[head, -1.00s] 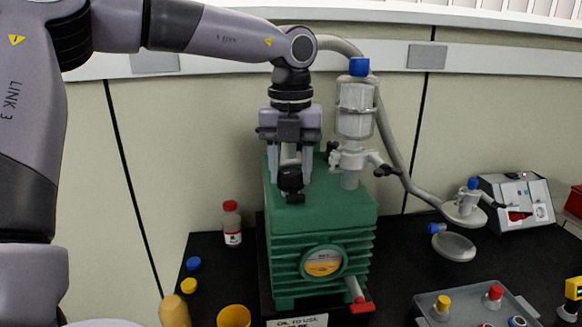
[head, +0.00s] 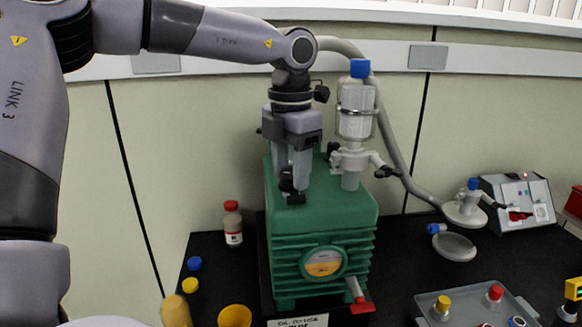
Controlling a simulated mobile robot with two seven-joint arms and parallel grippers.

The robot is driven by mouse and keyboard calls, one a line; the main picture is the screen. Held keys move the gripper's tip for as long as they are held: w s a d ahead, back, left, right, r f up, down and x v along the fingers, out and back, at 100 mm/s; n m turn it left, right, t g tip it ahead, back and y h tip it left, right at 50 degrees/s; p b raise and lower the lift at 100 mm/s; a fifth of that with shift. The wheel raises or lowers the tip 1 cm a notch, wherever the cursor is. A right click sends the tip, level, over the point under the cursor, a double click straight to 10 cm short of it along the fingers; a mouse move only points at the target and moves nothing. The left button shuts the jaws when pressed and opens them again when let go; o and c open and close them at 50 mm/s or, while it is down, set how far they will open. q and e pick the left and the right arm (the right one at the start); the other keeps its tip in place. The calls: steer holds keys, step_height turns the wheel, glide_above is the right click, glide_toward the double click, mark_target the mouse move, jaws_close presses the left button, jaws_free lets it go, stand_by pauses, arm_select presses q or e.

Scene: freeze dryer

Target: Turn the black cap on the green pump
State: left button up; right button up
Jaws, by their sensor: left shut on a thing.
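The green pump (head: 322,207) stands on the black bench in the middle of the head view. Its black cap (head: 287,183) is on the top left of the pump, partly hidden by my fingers. My left gripper (head: 293,190) points straight down over the pump's top and is shut on the black cap. The wrist is turned at an angle to the pump. My right gripper does not show.
A clear filter bottle with a blue cap (head: 360,68) stands on the pump, close to the right of my gripper. A grey hose (head: 392,140) runs behind it. A red-capped bottle (head: 232,224) stands left of the pump. A grey tray (head: 452,300) lies at front right.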

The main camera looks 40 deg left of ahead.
arm_select(q)
steer(key=shift+m, duration=0.3)
stand_by(0.4)
steer(key=o, duration=1.1)
steer(key=shift+c, duration=0.2)
